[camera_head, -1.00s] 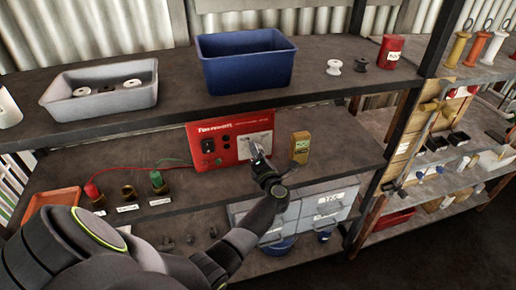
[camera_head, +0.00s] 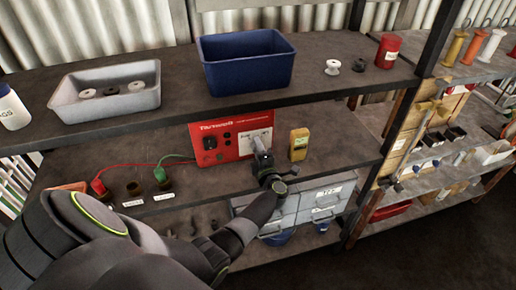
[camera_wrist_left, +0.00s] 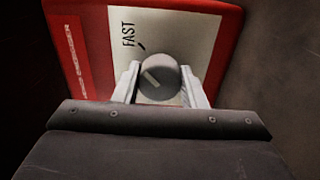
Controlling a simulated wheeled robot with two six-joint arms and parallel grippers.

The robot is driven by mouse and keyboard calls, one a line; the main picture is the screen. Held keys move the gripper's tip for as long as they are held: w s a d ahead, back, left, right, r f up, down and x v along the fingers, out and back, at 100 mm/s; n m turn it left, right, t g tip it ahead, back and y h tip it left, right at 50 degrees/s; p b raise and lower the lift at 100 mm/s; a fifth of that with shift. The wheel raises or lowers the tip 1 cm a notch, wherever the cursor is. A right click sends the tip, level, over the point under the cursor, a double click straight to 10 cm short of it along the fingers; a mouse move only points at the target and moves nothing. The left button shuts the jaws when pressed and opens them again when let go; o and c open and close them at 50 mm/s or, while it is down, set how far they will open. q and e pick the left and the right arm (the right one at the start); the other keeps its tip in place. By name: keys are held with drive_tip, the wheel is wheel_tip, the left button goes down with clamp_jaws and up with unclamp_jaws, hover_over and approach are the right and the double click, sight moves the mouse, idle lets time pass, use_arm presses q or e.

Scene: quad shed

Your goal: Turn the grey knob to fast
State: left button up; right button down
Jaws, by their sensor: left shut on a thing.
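The red box (camera_head: 214,155) stands on the middle shelf with a pale panel on its right side. In the left wrist view the grey knob (camera_wrist_left: 163,72) sits on that panel (camera_wrist_left: 188,32). The word FAST (camera_wrist_left: 128,34) and a short black tick lie above and left of the knob. My left gripper (camera_wrist_left: 160,88) is shut on the knob, with one pale finger on each side. My right gripper is out of view.
A yellow box (camera_head: 299,145) stands right of the red box. Red (camera_head: 98,186) and green (camera_head: 160,174) clips with wires lie to the left. A blue bin (camera_head: 246,64) and a grey tray (camera_head: 106,92) stand on the shelf above. Grey drawers (camera_head: 310,205) are below.

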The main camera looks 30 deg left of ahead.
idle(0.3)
use_arm(q)
drive_tip(key=o, duration=1)
